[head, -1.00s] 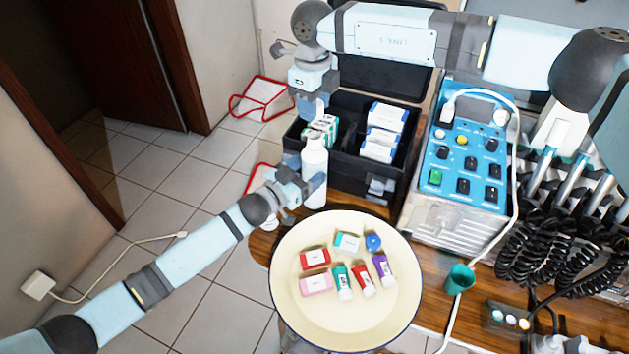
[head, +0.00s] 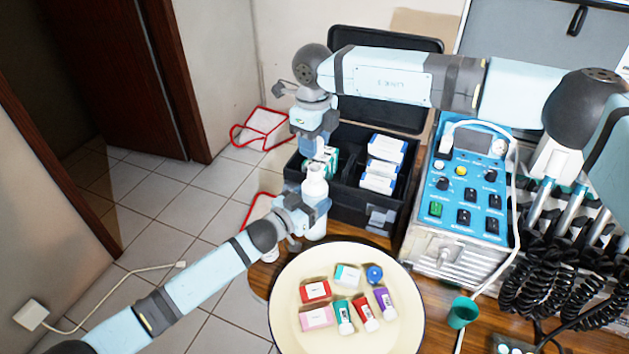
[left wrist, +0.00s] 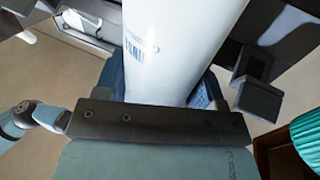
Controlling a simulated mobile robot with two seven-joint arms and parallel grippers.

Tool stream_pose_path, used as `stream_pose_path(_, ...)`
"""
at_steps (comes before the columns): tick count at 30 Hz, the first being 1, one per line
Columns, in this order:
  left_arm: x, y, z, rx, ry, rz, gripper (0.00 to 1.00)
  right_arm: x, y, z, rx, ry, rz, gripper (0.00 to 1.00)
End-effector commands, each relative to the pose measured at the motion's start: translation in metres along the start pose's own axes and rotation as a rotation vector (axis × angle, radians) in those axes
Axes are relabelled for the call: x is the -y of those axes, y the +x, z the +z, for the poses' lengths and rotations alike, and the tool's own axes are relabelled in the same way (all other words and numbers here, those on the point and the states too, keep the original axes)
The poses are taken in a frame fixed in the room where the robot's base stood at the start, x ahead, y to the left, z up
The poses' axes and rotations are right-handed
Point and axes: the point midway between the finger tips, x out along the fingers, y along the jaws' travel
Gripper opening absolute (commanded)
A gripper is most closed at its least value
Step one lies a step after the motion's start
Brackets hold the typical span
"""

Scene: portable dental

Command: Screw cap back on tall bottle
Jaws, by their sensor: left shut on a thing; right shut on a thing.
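The tall white bottle (head: 314,218) stands upright beside the black case, at the table's edge above the round tray. My left gripper (head: 312,212) is shut around its body from the left. In the left wrist view the white bottle (left wrist: 185,45), with a printed barcode, fills the space between the fingers. My right gripper (head: 316,150) points down directly above the bottle's neck, with its fingers shut. The cap is mostly hidden between those fingers; I cannot tell whether it touches the bottle's mouth.
An open black case (head: 349,201) with white and green boxes stands close behind the bottle. A cream round tray (head: 300,345) with small boxes and tubes lies in front. A blue control unit (head: 465,175) and a green cup (head: 462,313) are to the right.

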Motion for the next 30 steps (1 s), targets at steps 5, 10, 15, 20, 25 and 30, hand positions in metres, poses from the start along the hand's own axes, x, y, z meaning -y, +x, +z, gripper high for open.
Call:
stream_pose_path(5, 0.000, 0.000, 0.000, 0.000, 0.000, 0.000, 0.20, -0.001, 0.029, -0.001, -0.001, 0.000, 0.002, 0.13)
stream_pose_path(10, 0.000, 0.000, 0.000, 0.000, 0.000, 0.000, 0.20, -0.001, 0.039, -0.001, 0.000, -0.001, 0.000, 0.13)
stream_pose_path(15, 0.000, 0.000, 0.000, 0.000, 0.000, 0.000, 0.20, -0.001, 0.039, -0.001, 0.000, 0.000, 0.000, 0.13)
stream_pose_path(20, 0.000, 0.000, 0.000, 0.000, 0.000, 0.000, 0.20, 0.000, 0.039, -0.001, 0.000, 0.000, 0.000, 0.13)
stream_pose_path(25, 0.000, 0.000, 0.000, 0.000, 0.000, 0.000, 0.20, 0.000, 0.041, -0.001, 0.000, 0.000, 0.001, 0.13)
stream_pose_path(30, 0.000, 0.000, 0.000, 0.000, 0.000, 0.000, 0.20, 0.000, 0.051, -0.001, 0.000, 0.001, 0.002, 0.13)
